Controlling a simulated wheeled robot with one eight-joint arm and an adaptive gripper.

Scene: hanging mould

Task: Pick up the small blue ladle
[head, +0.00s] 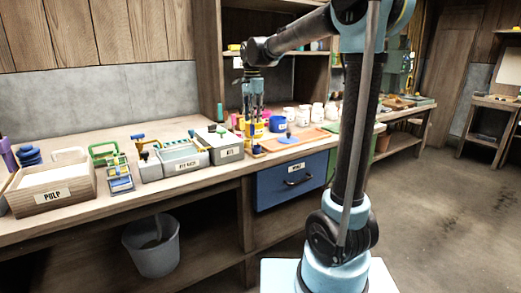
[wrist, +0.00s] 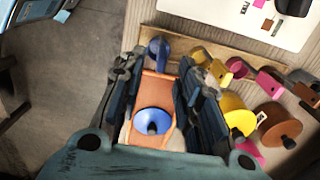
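The small blue ladle (wrist: 158,47) shows in the wrist view at the end of a wooden rack (wrist: 205,45), just beyond the fingertips. In the head view a small blue shape (head: 257,149) at the bench's front edge looks like it. My gripper (wrist: 158,75) is open, its two dark fingers either side of an orange board (wrist: 157,86) seen below. Nothing is visibly held. In the head view my gripper (head: 253,112) hangs pointing down above the rack area.
Pink (wrist: 237,67), yellow (wrist: 236,114) and brown (wrist: 279,124) pieces lie to the right in the wrist view. A blue cup (head: 277,124) and white jars (head: 303,116) stand close by. A grey bin (head: 226,144) is to the left. A blue drawer (head: 292,181) is below.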

